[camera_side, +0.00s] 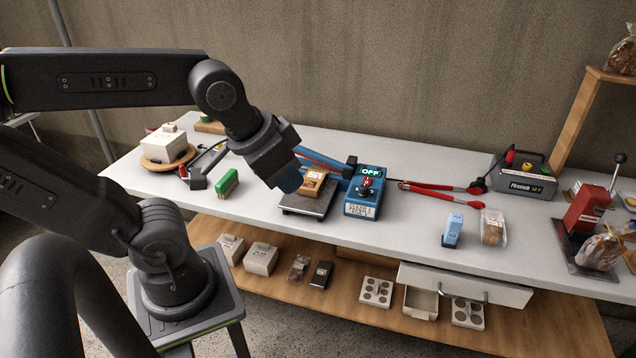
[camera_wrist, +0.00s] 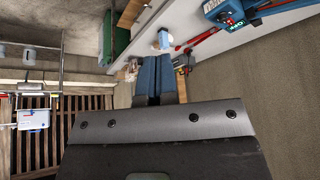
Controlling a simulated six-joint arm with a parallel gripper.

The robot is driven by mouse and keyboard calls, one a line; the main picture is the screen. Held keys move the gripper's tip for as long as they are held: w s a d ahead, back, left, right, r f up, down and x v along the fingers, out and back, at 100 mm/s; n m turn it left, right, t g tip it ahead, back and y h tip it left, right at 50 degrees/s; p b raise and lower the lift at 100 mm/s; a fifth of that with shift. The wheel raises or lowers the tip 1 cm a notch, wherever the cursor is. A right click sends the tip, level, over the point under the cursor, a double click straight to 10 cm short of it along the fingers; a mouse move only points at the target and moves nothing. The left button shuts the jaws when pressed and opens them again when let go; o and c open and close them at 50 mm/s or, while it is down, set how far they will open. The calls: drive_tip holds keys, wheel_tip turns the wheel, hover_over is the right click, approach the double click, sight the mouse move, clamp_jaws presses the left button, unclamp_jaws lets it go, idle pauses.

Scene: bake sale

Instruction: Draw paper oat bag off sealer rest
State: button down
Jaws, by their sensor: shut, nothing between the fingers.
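The paper oat bag (camera_side: 314,180) is a small brown packet with a pale label. It lies on the dark metal rest (camera_side: 321,204) at the front left of the blue sealer (camera_side: 364,190), whose display reads OFF. In the side view my gripper (camera_side: 291,183) overlaps the rest's back left, just left of the bag; whether it touches the bag cannot be told. Its blue fingers are shut and empty. In the wrist view the fingers (camera_wrist: 156,78) lie together, and the sealer (camera_wrist: 228,12) shows at the top right. I cannot pick out the bag there.
A green-sided block (camera_side: 228,183) and a white scale-like box (camera_side: 166,146) stand left on the table. A drawer (camera_side: 465,285) stands open below the front edge.

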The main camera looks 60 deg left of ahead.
sight(313, 179)
drive_tip(key=c, duration=1.8)
unclamp_jaws()
